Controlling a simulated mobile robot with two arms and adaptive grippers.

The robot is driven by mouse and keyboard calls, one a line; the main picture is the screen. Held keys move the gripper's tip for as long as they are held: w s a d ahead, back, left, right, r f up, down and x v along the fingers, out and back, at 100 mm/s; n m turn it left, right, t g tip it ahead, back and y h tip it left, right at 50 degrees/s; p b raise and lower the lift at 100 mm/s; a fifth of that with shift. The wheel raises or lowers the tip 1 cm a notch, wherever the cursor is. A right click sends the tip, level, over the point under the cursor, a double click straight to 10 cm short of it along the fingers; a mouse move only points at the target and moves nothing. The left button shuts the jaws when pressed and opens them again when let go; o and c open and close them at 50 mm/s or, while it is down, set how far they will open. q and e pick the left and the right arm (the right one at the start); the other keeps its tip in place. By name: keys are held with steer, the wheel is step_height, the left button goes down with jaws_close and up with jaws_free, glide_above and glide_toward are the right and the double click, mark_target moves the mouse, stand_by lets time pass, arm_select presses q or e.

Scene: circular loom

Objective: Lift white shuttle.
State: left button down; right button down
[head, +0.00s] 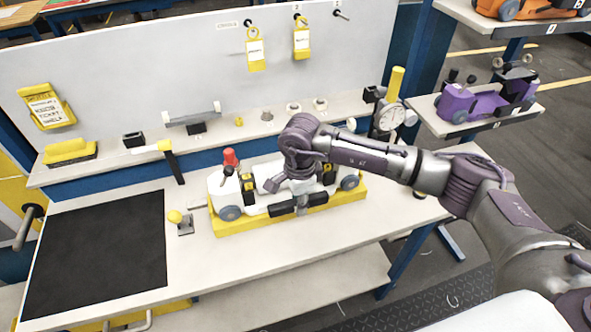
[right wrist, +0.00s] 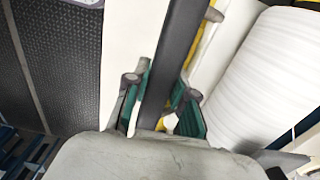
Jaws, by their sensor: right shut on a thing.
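The white shuttle (head: 262,201) has blue-grey wheels, black clamps and a white spool (right wrist: 262,78). It sits in a long yellow cradle (head: 262,223) on the workbench, and no clear gap shows between them. My right gripper (head: 301,203) reaches down over the front middle of the shuttle. In the right wrist view its teal-padded fingers (right wrist: 158,108) are closed on a black bar (right wrist: 172,65) beside the spool. The arm and hand hide part of the shuttle's middle and right side. My left gripper is not in view.
A red knob (head: 230,158) rises behind the shuttle's left end. A yellow-knobbed lever (head: 181,222) stands left of the cradle, near a black mat (head: 100,252). A shelf with small parts and a dial gauge (head: 390,117) runs behind. A purple shuttle (head: 480,102) rests on the right shelf.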

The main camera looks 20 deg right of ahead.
steer(key=shift+w+r, duration=0.1)
steer(key=shift+r, duration=0.1)
stand_by(0.3)
steer(key=shift+r, duration=0.65)
steer(key=shift+w+r+p, duration=0.1)
steer(key=shift+r+p, duration=0.2)
steer(key=shift+r, duration=0.1)
steer(key=shift+r+p, duration=0.3)
steer(key=shift+r, duration=0.85)
